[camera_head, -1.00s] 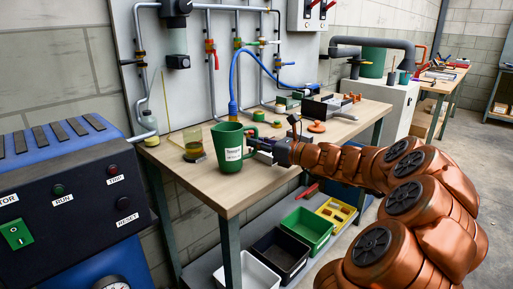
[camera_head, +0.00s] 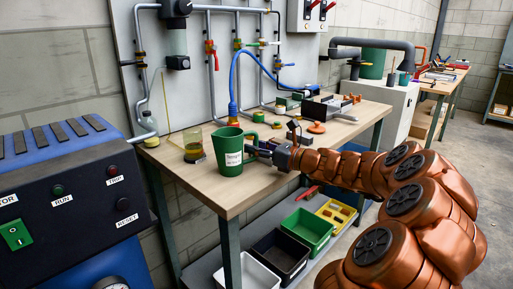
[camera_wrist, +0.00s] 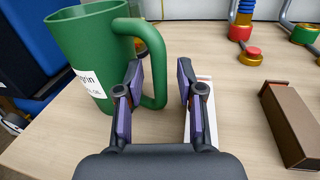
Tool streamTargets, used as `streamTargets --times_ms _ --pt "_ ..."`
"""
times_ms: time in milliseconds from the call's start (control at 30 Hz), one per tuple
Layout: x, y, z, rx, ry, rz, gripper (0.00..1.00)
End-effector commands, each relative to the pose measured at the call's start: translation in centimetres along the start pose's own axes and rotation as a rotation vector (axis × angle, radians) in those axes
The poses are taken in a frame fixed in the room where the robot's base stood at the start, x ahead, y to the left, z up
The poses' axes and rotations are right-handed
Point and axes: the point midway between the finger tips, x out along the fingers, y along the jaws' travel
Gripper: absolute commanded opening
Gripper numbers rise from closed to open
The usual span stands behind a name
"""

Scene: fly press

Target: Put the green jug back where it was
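The green jug (camera_head: 229,151) stands upright on the wooden workbench near its front left edge, its white label facing the front. In the wrist view the jug (camera_wrist: 92,50) is at the left, with its handle (camera_wrist: 158,75) towards my gripper. My gripper (camera_wrist: 160,70) is open, its purple-padded fingers well apart. The left finger is at the inner side of the handle and the right finger is clear of it on the outside. In the head view my gripper (camera_head: 258,151) is just right of the jug, its fingertips partly hidden by the handle.
A glass vessel with yellowish liquid (camera_head: 194,148) stands close behind the jug's left side. A blue hose (camera_head: 233,85) comes down behind it. Bins (camera_head: 306,229) sit below the bench.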

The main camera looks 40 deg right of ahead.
Motion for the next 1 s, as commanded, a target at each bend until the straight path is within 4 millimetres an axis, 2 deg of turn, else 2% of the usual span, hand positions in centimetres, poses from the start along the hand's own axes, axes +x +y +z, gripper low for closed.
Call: streamTargets --times_ms 200,267,800,1000 --pt "0.0 0.0 0.4 -0.002 0.000 0.000 0.38" --pt "-0.5 0.0 0.6 -0.001 -0.001 -0.001 0.38" --pt "-8.8 -0.1 0.6 -0.001 -0.001 -0.003 0.38" --pt "-11.1 -0.1 0.5 -0.001 0.001 -0.003 0.38"
